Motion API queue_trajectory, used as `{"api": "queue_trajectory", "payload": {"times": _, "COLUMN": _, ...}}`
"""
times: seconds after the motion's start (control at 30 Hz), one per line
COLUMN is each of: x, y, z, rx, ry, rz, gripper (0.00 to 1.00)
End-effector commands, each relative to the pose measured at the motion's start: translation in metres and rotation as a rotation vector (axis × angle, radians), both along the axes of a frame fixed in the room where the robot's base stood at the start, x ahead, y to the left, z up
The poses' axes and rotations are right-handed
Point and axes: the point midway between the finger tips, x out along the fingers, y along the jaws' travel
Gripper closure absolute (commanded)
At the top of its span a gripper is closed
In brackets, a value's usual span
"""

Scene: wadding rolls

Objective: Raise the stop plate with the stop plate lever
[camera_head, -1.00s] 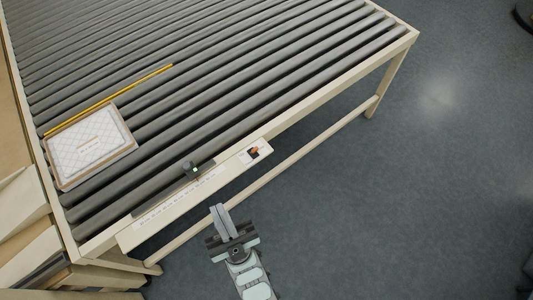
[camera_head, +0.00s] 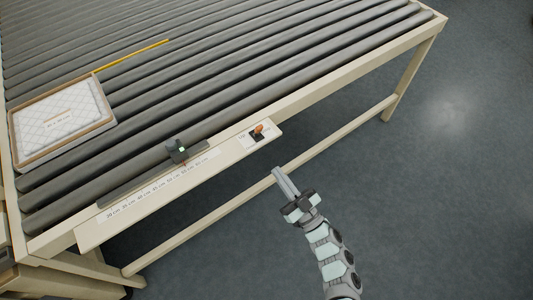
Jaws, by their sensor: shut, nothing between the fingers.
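The stop plate lever (camera_head: 258,129) has an orange knob and sits in a dark slot on a pale panel along the table's front edge. A yellow strip (camera_head: 133,54), which may be the stop plate, lies between the rollers behind the tray; whether it is raised I cannot tell. My gripper (camera_head: 279,172) is shut and empty. In the picture it is below and a little right of the lever, apart from it, in front of the table's edge.
A tray (camera_head: 110,122) with a white quilted pad (camera_head: 58,113) lies at left on the roller table (camera_head: 295,58). A black slider (camera_head: 177,150) sits on a rail above a centimetre scale (camera_head: 160,186), left of the lever. Open floor (camera_head: 440,190) lies at right.

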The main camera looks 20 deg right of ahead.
Motion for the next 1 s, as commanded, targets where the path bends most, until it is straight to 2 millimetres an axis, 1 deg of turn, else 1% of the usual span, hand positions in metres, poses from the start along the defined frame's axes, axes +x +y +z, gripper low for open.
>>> {"api": "queue_trajectory", "payload": {"times": 0.03, "x": 0.001, "y": -0.014, "z": -0.02, "rx": -0.001, "ry": 0.024, "rz": -0.013, "gripper": 1.0}}
{"api": "queue_trajectory", "payload": {"times": 0.1, "x": 0.001, "y": -0.029, "z": -0.029, "rx": 0.0, "ry": 0.052, "rz": -0.029, "gripper": 1.0}}
{"api": "queue_trajectory", "payload": {"times": 0.2, "x": 0.001, "y": -0.04, "z": -0.034, "rx": 0.006, "ry": 0.074, "rz": -0.041, "gripper": 1.0}}
{"api": "queue_trajectory", "payload": {"times": 0.53, "x": 0.001, "y": -0.041, "z": -0.032, "rx": 0.006, "ry": 0.076, "rz": -0.042, "gripper": 1.0}}
{"api": "queue_trajectory", "payload": {"times": 0.63, "x": 0.005, "y": -0.04, "z": -0.03, "rx": 0.006, "ry": 0.075, "rz": -0.042, "gripper": 1.0}}
{"api": "queue_trajectory", "payload": {"times": 0.77, "x": 0.021, "y": -0.036, "z": -0.024, "rx": 0.006, "ry": 0.072, "rz": -0.041, "gripper": 1.0}}
{"api": "queue_trajectory", "payload": {"times": 1.0, "x": 0.067, "y": -0.024, "z": -0.008, "rx": 0.007, "ry": 0.072, "rz": -0.041, "gripper": 1.0}}
